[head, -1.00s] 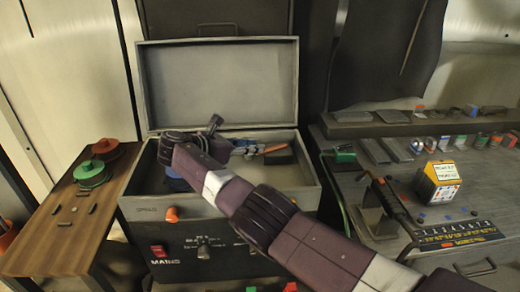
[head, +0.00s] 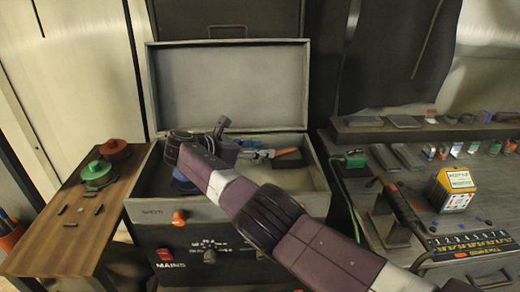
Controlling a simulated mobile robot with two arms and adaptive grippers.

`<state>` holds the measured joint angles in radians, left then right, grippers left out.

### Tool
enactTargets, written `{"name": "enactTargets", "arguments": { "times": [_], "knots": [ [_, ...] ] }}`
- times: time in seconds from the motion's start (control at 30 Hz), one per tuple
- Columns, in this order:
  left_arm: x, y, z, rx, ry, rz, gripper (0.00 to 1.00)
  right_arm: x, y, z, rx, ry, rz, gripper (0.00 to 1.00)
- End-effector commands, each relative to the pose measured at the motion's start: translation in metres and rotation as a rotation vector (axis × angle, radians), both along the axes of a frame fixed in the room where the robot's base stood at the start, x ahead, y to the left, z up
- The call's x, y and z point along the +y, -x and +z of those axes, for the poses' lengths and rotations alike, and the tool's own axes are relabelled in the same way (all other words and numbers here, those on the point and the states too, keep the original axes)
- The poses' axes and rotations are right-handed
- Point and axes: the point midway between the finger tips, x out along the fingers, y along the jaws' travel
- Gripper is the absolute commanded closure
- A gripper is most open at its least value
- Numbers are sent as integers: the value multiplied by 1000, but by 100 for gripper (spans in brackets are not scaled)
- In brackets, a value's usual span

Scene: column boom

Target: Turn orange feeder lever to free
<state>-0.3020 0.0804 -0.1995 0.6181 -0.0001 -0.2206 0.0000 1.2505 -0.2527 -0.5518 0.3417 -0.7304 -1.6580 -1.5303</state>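The orange feeder lever (head: 179,217) is a small orange knob on the upper front, left of centre, of a grey case (head: 240,212) with its lid open. Its exact turn angle is too small to read. My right arm comes in from the lower right and crosses over the case. The dark end of that arm, with my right gripper (head: 180,148), is over the left part of the open case, above and behind the lever and apart from it. Its fingers are hidden or not distinct. My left gripper is not in view.
Below the lever, a black panel holds a red MAINS switch (head: 164,254) and a dial (head: 209,251). Blue and orange tools lie in the case. A wooden table (head: 60,245) at left bears green and red spools. A cluttered bench (head: 410,180) stands at right.

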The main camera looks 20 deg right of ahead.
Motion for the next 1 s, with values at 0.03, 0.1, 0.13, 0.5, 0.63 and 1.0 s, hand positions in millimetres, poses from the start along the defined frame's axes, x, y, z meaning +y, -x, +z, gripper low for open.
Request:
{"name": "enactTargets", "arguments": {
  "times": [0.03, 0.1, 0.13, 0.5, 0.63, 1.0],
  "knots": [
    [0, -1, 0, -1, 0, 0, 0, 0, 0, 0, 0, 0, -1, 62],
    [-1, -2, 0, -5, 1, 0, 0, 1, 0, 0, 0, 0, 0, 62],
    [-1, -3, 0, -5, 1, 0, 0, 2, 1, 1, 0, 0, 0, 62],
    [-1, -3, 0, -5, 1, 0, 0, 51, 16, 22, 0, 0, 3, 62],
    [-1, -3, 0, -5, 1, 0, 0, 63, 20, 27, 0, 0, 2, 62],
    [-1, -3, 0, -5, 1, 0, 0, 66, 22, 28, 0, 0, -1, 62]
  ]
}}
